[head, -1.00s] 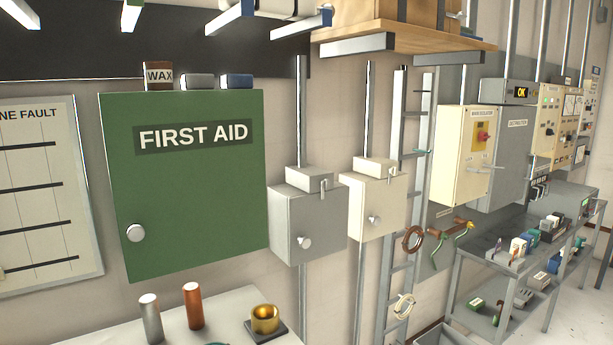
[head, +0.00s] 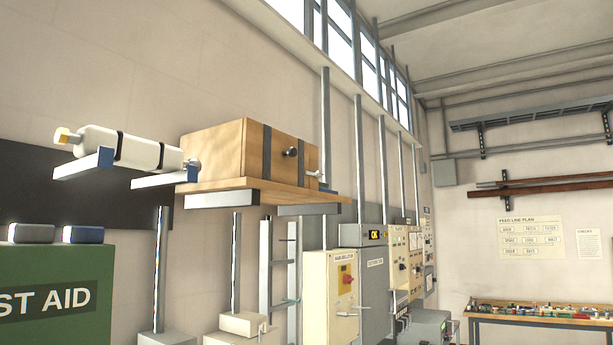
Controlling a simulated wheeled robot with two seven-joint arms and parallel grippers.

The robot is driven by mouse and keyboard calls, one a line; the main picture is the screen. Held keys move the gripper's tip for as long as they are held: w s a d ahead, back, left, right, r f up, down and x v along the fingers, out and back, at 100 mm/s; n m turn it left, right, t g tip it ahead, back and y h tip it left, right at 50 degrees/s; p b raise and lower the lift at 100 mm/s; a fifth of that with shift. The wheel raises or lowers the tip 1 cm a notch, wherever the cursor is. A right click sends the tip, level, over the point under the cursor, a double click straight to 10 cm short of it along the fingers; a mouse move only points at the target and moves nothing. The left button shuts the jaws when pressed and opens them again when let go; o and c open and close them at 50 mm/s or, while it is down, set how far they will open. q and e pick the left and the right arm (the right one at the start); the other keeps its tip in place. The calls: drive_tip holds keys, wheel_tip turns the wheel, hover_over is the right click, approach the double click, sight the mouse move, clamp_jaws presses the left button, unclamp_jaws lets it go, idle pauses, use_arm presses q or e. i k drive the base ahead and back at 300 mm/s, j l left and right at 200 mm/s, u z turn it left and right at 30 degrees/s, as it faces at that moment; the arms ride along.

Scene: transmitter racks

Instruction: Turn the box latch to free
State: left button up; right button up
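A wooden box (head: 218,155) with dark straps sits on a wooden wall shelf (head: 290,194) high on the left wall. Its strapped face points to the right and carries a dark round knob (head: 291,152). A small metal lever (head: 316,175) shows at the lower right edge of that face. I cannot tell which of these fittings is the latch, or how it is set. Neither of my grippers is in view.
Left of the box a white cylinder (head: 128,148) lies on wall brackets (head: 84,164). Below are a green first aid cabinet (head: 55,295) and a cream cabinet with a red switch (head: 330,297). A bench (head: 540,322) with small parts stands at the far right.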

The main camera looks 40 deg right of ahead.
sight(318, 174)
drive_tip(key=i+j, duration=0.1)
drive_tip(key=i, duration=0.15)
drive_tip(key=z, duration=1.55)
